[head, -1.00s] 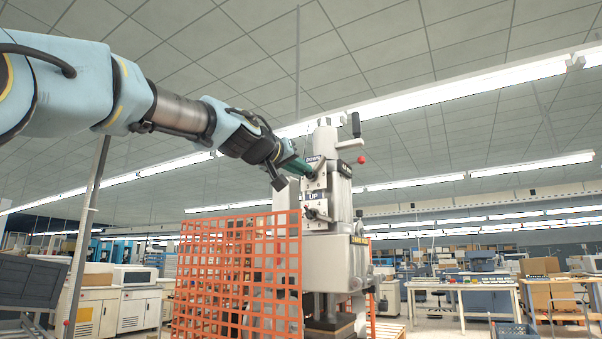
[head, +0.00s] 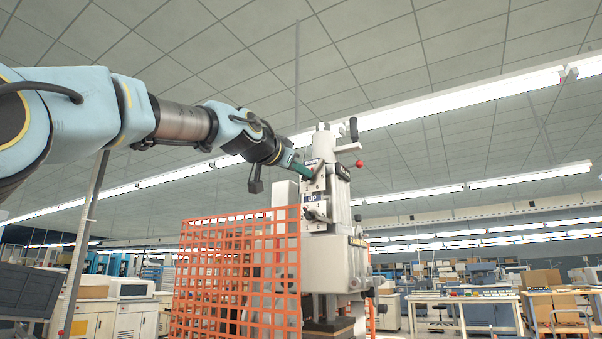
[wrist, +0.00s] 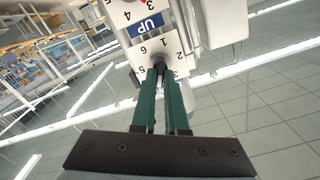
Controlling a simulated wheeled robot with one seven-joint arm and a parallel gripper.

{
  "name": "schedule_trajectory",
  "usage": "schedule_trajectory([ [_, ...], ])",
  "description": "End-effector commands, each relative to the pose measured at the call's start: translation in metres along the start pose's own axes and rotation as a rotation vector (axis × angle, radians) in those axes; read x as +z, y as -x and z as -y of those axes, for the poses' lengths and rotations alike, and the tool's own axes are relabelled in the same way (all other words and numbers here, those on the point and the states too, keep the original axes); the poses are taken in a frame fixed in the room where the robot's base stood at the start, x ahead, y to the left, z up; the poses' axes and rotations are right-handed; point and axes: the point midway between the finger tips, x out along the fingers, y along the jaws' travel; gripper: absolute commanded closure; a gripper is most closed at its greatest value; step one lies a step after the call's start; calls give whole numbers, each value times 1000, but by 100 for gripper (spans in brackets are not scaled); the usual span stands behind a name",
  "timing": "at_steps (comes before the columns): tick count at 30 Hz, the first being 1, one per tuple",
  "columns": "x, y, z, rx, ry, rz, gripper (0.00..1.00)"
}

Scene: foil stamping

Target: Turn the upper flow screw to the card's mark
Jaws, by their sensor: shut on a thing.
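My gripper (wrist: 160,92) has its green fingers shut on the upper flow screw (wrist: 159,66), a small dark stem at the middle of a white numbered dial plate (wrist: 143,50). In the head view my gripper (head: 309,173) reaches the upper dial from the left, and its fingers cover much of it. The lower dial (head: 318,213) sits below a blue UP label (head: 314,198). In the wrist view the UP label (wrist: 147,25) lies beyond the held screw. The fingers hide some numbers and the screw's pointing direction. I cannot make out a card with a mark.
The tall grey press (head: 338,225) carries the dials, with a red-knobbed lever (head: 358,163) at its upper right. An orange mesh guard (head: 240,270) stands in front, below my arm. Workbenches (head: 465,308) stand well behind at right.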

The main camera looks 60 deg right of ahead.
Motion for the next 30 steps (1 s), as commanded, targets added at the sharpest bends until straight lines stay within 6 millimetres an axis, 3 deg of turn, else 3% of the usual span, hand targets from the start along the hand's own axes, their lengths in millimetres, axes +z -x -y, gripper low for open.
schedule_trajectory([
  [20, 0, 0, -1, 1, -63, 1, 100],
  [21, 0, 0, -1, 1, -62, 1, 87],
  [28, 0, 0, 0, 1, -62, 0, 61],
  [30, 0, 0, 0, 1, -62, 0, 59],
])
